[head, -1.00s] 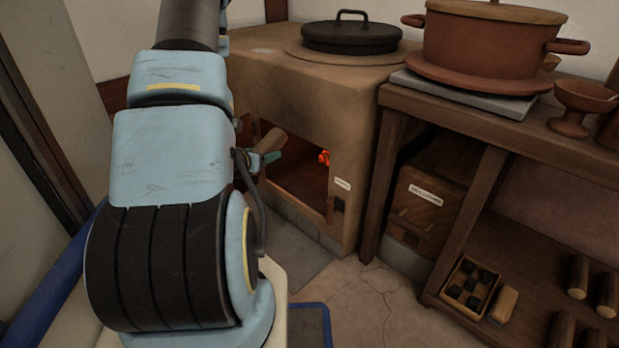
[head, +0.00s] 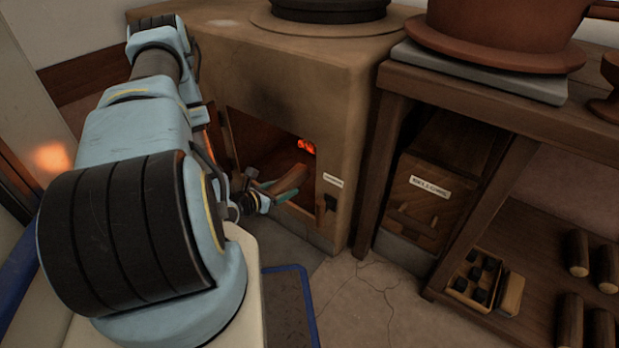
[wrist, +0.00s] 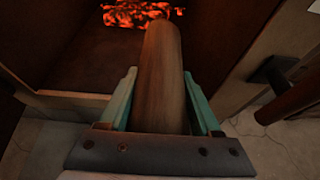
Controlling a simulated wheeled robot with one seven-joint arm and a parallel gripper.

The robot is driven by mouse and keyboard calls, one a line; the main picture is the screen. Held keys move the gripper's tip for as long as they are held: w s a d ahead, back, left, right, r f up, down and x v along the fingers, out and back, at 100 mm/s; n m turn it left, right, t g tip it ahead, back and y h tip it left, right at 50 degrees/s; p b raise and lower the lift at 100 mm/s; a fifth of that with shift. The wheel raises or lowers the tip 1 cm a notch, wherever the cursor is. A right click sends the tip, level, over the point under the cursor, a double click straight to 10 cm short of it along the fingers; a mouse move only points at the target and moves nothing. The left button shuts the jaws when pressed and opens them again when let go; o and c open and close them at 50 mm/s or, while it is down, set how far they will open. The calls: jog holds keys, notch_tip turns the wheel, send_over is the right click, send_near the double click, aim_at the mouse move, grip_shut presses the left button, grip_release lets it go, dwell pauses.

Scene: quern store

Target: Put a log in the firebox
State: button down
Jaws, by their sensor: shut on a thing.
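My gripper (head: 262,193) is shut on a brown log (head: 290,179) at the mouth of the firebox (head: 254,146). In the wrist view, the log (wrist: 161,75) lies between the two green fingers (wrist: 162,105), its far end pointing inward towards glowing red embers (wrist: 138,12). The embers also show in the head view (head: 306,146) at the back of the opening. The firebox is open at the front of a clay stove (head: 330,90).
Right of the stove stands a wooden table (head: 480,110) with a large pot (head: 500,32) on a slab. Below are a labelled wooden box (head: 422,200), a small tray of dark blocks (head: 462,287) and several more logs (head: 577,255). A dark latch (wrist: 272,72) is right of the opening.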

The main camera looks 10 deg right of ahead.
jog(key=b, duration=0.4)
send_over(313, 184)
jog(key=shift+s+a+f, duration=0.1)
jog(key=shift+s, duration=0.05)
jog(key=shift+f+b, duration=0.3)
jog(key=shift+f, duration=0.3)
notch_tip(313, 184, down, 6)
jog(key=b, duration=0.3)
jog(key=shift+r, duration=0.1)
jog(key=shift+b, duration=0.45)
jog(key=shift+r, duration=0.1)
jog(key=shift+f, duration=0.2)
jog(key=shift+c, duration=0.4)
grip_release()
